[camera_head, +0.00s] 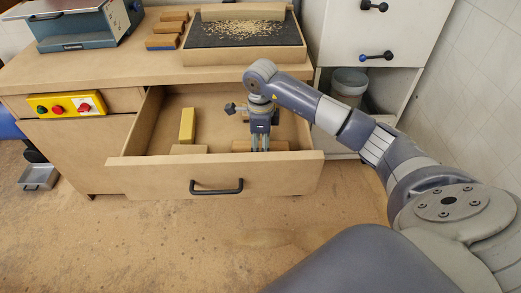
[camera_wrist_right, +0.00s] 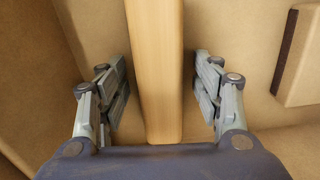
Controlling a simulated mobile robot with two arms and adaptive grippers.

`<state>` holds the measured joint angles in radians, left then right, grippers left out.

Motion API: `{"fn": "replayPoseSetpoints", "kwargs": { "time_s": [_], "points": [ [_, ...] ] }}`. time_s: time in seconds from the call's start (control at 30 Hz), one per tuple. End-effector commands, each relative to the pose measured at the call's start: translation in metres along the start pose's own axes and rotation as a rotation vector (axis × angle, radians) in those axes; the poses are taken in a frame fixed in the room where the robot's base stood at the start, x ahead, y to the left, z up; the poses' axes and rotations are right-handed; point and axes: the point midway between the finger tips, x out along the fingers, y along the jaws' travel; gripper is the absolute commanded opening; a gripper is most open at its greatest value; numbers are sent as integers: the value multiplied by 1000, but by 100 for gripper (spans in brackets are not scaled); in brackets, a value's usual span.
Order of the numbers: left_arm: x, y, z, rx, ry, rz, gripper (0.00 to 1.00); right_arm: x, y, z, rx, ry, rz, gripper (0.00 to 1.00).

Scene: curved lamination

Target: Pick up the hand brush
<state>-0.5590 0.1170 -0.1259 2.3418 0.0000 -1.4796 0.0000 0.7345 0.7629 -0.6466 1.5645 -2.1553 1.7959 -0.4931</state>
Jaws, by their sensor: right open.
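A long, smooth wooden piece (camera_head: 279,146), probably the hand brush, lies in the open drawer (camera_head: 140,178). No bristles show. My right gripper (camera_head: 260,146) points down into the drawer over this piece. In the right wrist view the wooden piece (camera_wrist_right: 160,70) runs between the two open fingers of the gripper (camera_wrist_right: 163,92), with a gap on each side. My left gripper is not in view.
A yellow block (camera_head: 187,125) and a tan block (camera_head: 188,149) lie left in the drawer. A dark-edged block (camera_wrist_right: 303,55) shows in the wrist view. The drawer walls are close around. A tray (camera_head: 290,54) with shavings stands on the bench above; a bucket (camera_head: 349,86) sits right.

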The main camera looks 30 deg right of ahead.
Motion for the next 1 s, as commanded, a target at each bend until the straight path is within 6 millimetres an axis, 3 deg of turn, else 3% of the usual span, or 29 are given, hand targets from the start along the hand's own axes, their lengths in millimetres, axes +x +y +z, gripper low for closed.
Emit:
{"fn": "replayPoseSetpoints", "kwargs": {
  "time_s": [0.17, 0.4, 0.77, 1.0],
  "points": [
    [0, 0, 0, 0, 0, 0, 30, 0, 0, 0, 0, -1, -1, 60],
    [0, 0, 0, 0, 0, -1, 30, 0, 0, 0, 0, 0, 0, 9],
    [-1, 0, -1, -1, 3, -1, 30, -6, -1, 0, 0, -1, -2, 9],
    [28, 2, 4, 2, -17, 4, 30, -50, -2, 0, 0, -4, -6, 9]
  ]
}}
